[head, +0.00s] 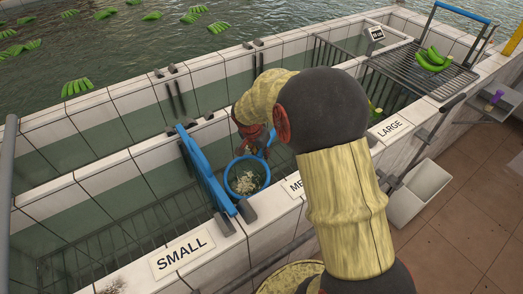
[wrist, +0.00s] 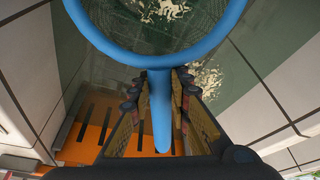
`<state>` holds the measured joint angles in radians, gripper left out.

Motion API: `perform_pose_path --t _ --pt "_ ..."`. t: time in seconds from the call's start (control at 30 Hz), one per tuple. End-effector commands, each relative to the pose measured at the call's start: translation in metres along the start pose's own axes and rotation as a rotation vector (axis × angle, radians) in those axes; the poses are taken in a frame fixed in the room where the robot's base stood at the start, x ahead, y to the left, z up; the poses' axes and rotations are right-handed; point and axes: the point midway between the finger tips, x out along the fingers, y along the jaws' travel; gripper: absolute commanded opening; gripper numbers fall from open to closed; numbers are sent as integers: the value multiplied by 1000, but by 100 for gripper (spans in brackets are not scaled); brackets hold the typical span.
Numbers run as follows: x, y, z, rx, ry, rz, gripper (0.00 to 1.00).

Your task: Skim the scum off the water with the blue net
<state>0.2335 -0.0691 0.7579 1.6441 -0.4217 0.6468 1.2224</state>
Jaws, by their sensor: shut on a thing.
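The blue net (head: 226,178) has a round hoop, seen in the head view over the water between the SMALL and LARGE signs. My gripper (wrist: 158,80) is shut on its blue handle, with dark-tipped fingers on both sides. In the head view my gripper (head: 254,138) is partly hidden behind my arm. Pale scum (head: 245,183) shows within the hoop; I cannot tell whether it lies in the mesh or on the water below.
A blue gate (head: 205,172) stands close left of the net. Tiled walls (head: 120,165) enclose the channel. A metal rack (head: 405,68) with green bananas (head: 433,60) is at upper right. More bananas (head: 76,87) float in the large pool. An orange slotted surface (wrist: 90,130) shows in the wrist view.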

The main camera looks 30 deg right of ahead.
Motion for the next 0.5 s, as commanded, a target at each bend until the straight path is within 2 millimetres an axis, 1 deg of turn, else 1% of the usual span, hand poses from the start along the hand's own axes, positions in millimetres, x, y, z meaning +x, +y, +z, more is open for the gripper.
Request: perform_pose_path --t 0.03,0.5 --pt "7 0 2 0 0 0 0" --pt "47 0 16 -1 0 1 0"
